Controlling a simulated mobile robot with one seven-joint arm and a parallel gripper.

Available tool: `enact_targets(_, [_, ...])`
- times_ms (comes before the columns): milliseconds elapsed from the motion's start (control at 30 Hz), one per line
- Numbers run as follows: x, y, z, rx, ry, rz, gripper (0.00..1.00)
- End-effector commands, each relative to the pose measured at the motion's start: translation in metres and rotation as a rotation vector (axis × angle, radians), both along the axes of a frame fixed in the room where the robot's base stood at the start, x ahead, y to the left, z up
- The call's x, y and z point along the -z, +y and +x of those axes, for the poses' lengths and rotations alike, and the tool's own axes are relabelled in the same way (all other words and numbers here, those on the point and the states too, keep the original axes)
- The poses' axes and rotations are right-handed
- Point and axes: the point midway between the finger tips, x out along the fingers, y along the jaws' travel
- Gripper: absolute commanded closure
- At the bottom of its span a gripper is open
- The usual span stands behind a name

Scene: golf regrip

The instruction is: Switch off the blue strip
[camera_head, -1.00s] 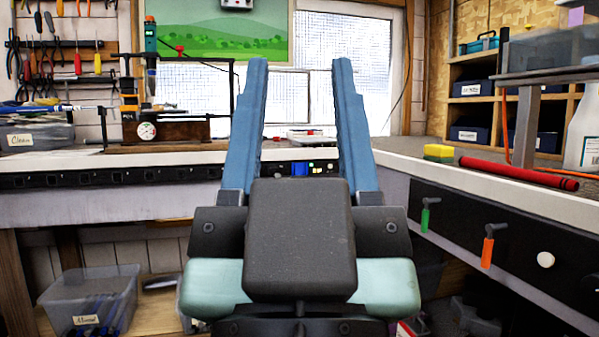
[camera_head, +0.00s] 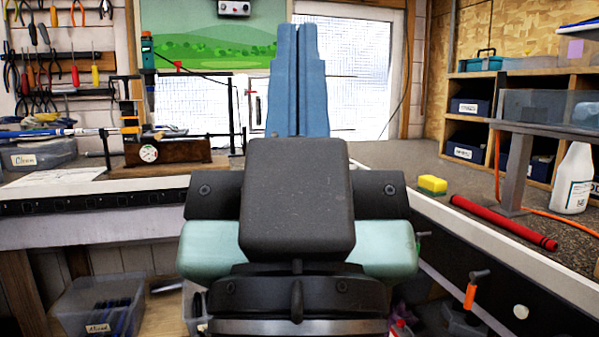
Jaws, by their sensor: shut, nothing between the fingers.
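My gripper (camera_head: 298,32) stands upright in the middle of the view, its two blue fingers closed together with nothing between them. Its dark body covers the corner where the two benches meet. No blue strip can be made out now; the stretch of bench front that had small coloured parts on it is hidden behind my gripper. A black strip with several sockets (camera_head: 60,204) runs along the front edge of the left bench. I cannot tell how far my fingertips are from any strip.
A yellow-green sponge (camera_head: 432,184), a red tube (camera_head: 500,222) and a white bottle (camera_head: 573,178) are on the right bench, beside a raised grey shelf (camera_head: 555,130). A wooden block with a dial (camera_head: 180,153) is on the left bench. A clear bin (camera_head: 100,304) stands below.

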Motion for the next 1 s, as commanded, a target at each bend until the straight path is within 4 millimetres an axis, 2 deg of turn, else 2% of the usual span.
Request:
enact_targets(33, [-0.037, 0.0, 0.0, 0.0, 0.0, 0.0, 1.0])
enact_targets(700, [-0.261, 0.001, 0.0, -0.001, 0.001, 0.0, 1.0])
enact_targets(833, [-0.297, 0.001, 0.0, -0.001, 0.0, 0.0, 1.0])
enact_targets(900, [-0.309, 0.001, 0.0, -0.002, 0.0, -0.001, 1.0])
enact_targets(1000, [-0.317, 0.001, 0.0, -0.002, 0.0, -0.001, 1.0])
